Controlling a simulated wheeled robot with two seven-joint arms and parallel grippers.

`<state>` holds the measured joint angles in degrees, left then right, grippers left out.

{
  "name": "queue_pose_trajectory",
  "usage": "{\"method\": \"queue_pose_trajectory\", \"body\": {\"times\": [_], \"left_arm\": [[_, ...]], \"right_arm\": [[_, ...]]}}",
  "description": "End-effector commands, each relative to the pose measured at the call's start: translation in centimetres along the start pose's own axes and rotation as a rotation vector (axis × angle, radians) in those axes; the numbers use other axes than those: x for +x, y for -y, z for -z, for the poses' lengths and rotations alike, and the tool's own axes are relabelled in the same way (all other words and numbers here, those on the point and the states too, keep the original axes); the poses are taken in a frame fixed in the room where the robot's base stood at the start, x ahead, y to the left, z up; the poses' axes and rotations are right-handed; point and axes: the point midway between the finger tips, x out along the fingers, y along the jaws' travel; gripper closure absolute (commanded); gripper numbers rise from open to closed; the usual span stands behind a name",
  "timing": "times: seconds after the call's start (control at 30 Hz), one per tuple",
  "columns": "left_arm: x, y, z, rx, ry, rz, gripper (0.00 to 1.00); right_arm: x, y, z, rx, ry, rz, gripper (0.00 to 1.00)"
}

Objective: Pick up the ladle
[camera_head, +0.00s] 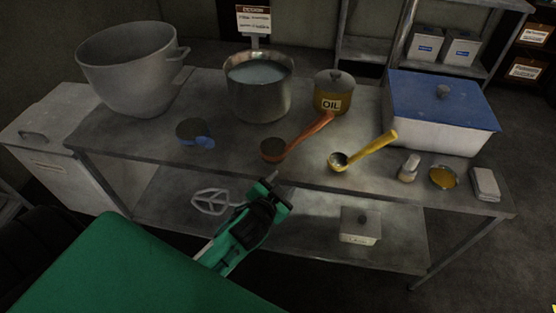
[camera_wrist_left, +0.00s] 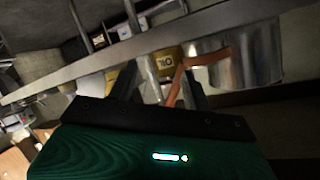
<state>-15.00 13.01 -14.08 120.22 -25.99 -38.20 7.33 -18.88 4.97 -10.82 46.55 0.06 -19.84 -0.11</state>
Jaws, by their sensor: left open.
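Two ladle-like scoops lie on the metal table. One has an orange handle and a dark bowl (camera_head: 273,149); the other, a yellow ladle (camera_head: 368,149), lies to its right. The orange handle also shows in the left wrist view (camera_wrist_left: 174,88), seen between the fingers. My left gripper (camera_head: 281,187) is open and empty, near the table's front edge, below the orange scoop in the head view and apart from both. The left wrist view, which is upside down, shows its dark fingers (camera_wrist_left: 160,88). My right gripper is not in view.
A large grey pot (camera_head: 130,70), a steel pot of liquid (camera_head: 259,100), a pot labelled OIL (camera_head: 334,104) and a blue-lidded box (camera_head: 440,138) stand behind. A blue-handled item (camera_head: 197,134) lies left.

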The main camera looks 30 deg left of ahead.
Motion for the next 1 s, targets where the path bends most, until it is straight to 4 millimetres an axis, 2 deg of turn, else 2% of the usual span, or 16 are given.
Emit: {"method": "queue_pose_trajectory", "body": {"times": [0.03,0.1,0.23,0.37,0.7,1.0], "left_arm": [[-0.3,1.5,3.8,0.026,-0.104,0.034,0.5],[-1.0,2.7,7.4,0.06,-0.209,0.066,0.5],[-1.8,3.7,11.0,0.093,-0.316,0.097,0.5],[-0.9,4.0,12.2,0.101,-0.339,0.103,0.5],[4.5,4.4,13.9,0.099,-0.334,0.102,0.5],[6.5,4.4,14.7,0.099,-0.335,0.101,0.5]], "right_arm": [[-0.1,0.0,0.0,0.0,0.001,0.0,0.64],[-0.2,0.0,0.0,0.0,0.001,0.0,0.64],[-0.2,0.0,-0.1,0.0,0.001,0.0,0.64],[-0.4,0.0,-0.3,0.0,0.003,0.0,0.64],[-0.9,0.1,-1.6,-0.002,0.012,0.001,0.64],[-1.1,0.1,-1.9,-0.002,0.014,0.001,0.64]]}}
